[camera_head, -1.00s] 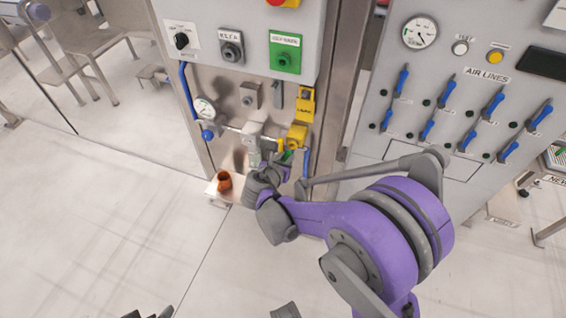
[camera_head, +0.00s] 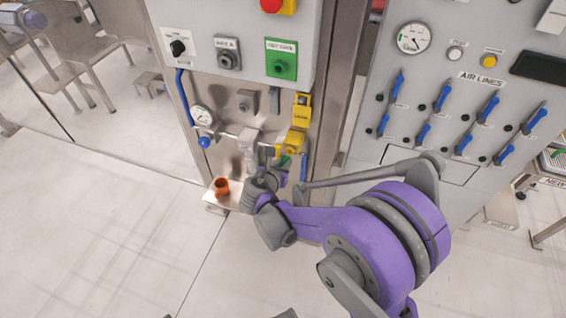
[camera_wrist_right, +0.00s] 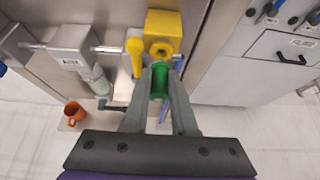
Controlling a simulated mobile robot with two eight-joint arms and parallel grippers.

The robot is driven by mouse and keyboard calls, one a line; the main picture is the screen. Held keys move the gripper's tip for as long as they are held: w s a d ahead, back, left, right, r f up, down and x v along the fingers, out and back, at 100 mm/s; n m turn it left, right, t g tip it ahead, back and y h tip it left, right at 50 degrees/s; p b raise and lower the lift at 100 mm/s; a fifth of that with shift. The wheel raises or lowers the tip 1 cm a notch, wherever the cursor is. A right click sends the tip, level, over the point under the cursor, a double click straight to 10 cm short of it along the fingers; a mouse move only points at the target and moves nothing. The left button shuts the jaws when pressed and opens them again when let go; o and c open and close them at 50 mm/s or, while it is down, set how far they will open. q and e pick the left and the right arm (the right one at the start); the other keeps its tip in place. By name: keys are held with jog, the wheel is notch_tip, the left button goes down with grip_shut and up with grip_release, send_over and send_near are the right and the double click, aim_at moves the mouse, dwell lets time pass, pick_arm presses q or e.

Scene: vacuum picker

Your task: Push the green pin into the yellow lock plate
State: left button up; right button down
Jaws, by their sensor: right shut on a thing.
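The yellow lock plate (camera_head: 293,143) is a block on the steel panel, at the right end of a thin bar. In the right wrist view the yellow lock plate (camera_wrist_right: 163,25) shows a round hole in its near face. My right gripper (camera_wrist_right: 160,72) is shut on the green pin (camera_wrist_right: 159,84), just below that face and roughly in line with the hole. I cannot tell whether the pin's tip touches the plate. In the head view my right gripper (camera_head: 278,172) is just below the plate, and the pin is mostly hidden by it. My left gripper is not in view.
A yellow handle (camera_wrist_right: 135,55) stands close left of the pin. A grey block with a clear bowl (camera_wrist_right: 95,78) hangs further left. An orange cup (camera_head: 221,187) stands on a small shelf (camera_head: 213,207) below.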

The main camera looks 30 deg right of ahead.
jog(key=shift+w+d, duration=0.8)
jog(key=shift+d, duration=0.15)
dwell(1.6)
jog(key=c, duration=0.6)
grip_release()
jog(key=shift+c, duration=0.2)
jog(key=shift+a+r, duration=0.1)
jog(key=shift+s+a+r, duration=0.3)
jog(key=shift+a, duration=0.1)
jog(key=shift+p+v, duration=0.45)
jog(key=shift+v, duration=0.7)
jog(key=shift+p+v, duration=0.35)
jog(key=shift+v, duration=0.85)
jog(key=shift+s, duration=0.1)
